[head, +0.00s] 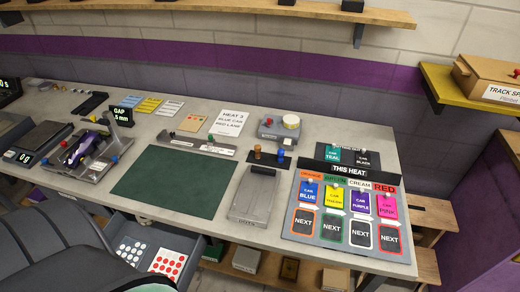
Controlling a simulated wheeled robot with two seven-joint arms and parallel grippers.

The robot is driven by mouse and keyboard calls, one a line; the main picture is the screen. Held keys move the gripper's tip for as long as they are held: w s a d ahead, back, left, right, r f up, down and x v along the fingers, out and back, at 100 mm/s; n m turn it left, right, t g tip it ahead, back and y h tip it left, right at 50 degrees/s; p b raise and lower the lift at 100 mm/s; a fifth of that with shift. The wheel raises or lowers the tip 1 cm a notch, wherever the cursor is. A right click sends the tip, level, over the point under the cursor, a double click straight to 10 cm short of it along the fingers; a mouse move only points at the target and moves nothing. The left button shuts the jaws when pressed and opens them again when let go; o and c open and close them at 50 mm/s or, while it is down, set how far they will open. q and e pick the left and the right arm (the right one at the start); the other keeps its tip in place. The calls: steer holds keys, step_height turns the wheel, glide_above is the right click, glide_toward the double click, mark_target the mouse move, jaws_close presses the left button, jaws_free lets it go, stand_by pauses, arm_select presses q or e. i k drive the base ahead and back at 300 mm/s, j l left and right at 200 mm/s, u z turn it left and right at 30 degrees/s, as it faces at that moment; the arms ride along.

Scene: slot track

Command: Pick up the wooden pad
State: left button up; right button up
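A small tan piece (191,123), possibly the wooden pad, lies at the back of the grey workbench, left of the white heat card (228,121). It is too small for me to be sure what it is. Neither of my grippers shows in the head view.
A dark green mat (175,181) lies bare mid-bench. A grey metal plate with a black handle (252,198) and the heat board (348,215) stand to its right. A car on a grey fixture (88,153) and a scale (38,140) are left. An open drawer (150,250) is below.

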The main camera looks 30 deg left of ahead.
mark_target(258, 148)
steer(key=u, duration=2.3)
steer(key=z, duration=0.4)
steer(key=l+z, duration=0.1)
steer(key=z, duration=0.35)
steer(key=i+z, duration=0.1)
steer(key=z, duration=0.3)
steer(key=k+j+u, duration=0.1)
steer(key=j, duration=0.3)
steer(key=k+j+u, duration=0.15)
steer(key=j, duration=0.25)
steer(key=j+u, duration=0.1)
steer(key=j, duration=0.3)
